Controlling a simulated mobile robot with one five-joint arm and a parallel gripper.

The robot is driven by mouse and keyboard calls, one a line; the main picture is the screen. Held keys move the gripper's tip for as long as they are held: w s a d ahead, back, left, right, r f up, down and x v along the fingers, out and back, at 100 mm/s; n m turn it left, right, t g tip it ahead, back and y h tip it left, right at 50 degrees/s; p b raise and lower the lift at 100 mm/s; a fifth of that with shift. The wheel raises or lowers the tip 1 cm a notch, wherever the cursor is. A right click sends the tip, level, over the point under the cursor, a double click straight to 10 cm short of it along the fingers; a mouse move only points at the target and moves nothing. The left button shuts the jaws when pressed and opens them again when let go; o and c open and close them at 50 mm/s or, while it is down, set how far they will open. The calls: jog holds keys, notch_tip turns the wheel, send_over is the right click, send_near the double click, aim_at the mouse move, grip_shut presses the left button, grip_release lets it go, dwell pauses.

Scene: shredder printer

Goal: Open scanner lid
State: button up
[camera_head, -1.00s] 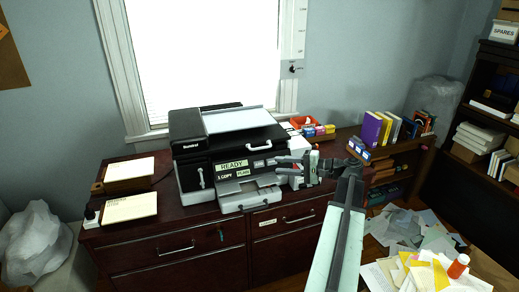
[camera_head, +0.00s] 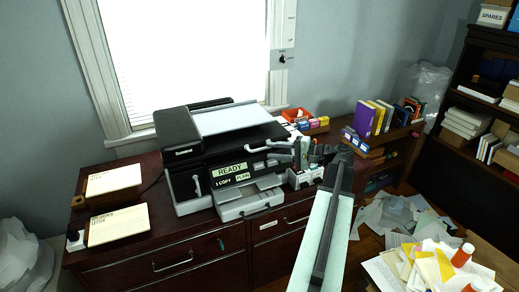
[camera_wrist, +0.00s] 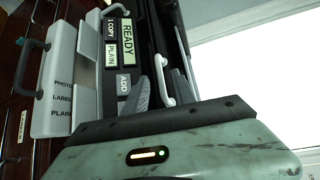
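The scanner-printer (camera_head: 215,150) stands on the cabinet below the window, dark with a pale panel on top. Its lid (camera_head: 230,118) looks down. A pale bar handle (camera_head: 268,146) sticks out at the front right, above the READY display (camera_head: 230,169); the handle also shows in the wrist view (camera_wrist: 168,75). My gripper (camera_head: 295,160) is at the printer's front right corner, close to this handle. In the wrist view, grey finger parts (camera_wrist: 145,92) lie beside the handle and look apart. I see no clear grip on it.
Paper trays (camera_head: 113,179) stand left of the printer. An orange bin and small boxes (camera_head: 312,124) are behind my gripper, and upright books (camera_head: 375,117) stand to the right. The output tray (camera_head: 248,202) juts forward below the display. Papers litter the floor at right.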

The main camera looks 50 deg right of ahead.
aim_at(262, 149)
jog(key=x, duration=0.6)
jog(key=shift+w+f+b, duration=0.1)
jog(key=shift+b, duration=0.25)
jog(key=shift+c, duration=0.2)
grip_shut()
dwell(0.8)
